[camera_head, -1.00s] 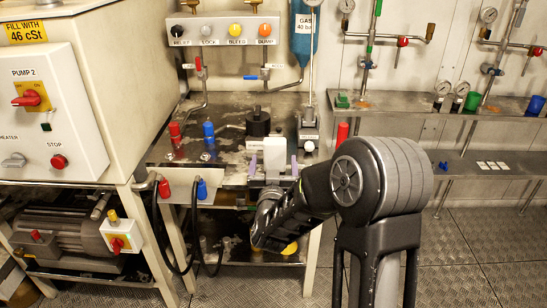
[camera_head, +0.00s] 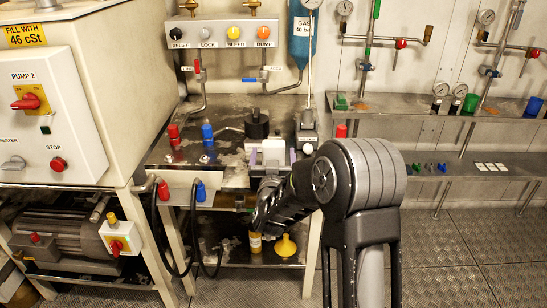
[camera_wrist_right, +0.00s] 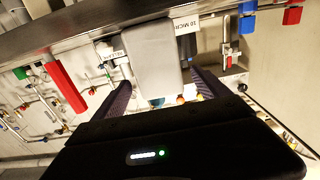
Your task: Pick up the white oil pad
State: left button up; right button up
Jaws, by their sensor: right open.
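A white, block-like thing (camera_head: 273,152) stands at the front right of the steel bench, beside a black round knob. I cannot tell surely whether it is the oil pad. My right gripper (camera_head: 272,160) is at the bench's front edge, its pale lilac fingers on either side of the white block. In the right wrist view a pale grey-white block (camera_wrist_right: 152,55) shows ahead between the two dark fingers of the open gripper (camera_wrist_right: 163,82). Contact is not clear. Several flat white squares (camera_head: 490,167) lie on the lower right shelf. My left gripper is out of view.
Red and blue fittings (camera_head: 207,133) stand on the bench, left of the gripper. A gauge stand (camera_head: 307,125) rises close on its right. A yellow funnel (camera_head: 286,246) sits on the shelf below. Black hoses (camera_head: 160,235) hang at the front left.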

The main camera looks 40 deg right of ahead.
jog(key=shift+x, duration=1.45)
jog(key=c, duration=1.4)
notch_tip(320, 180, up, 10)
jog(key=shift+p, duration=0.7)
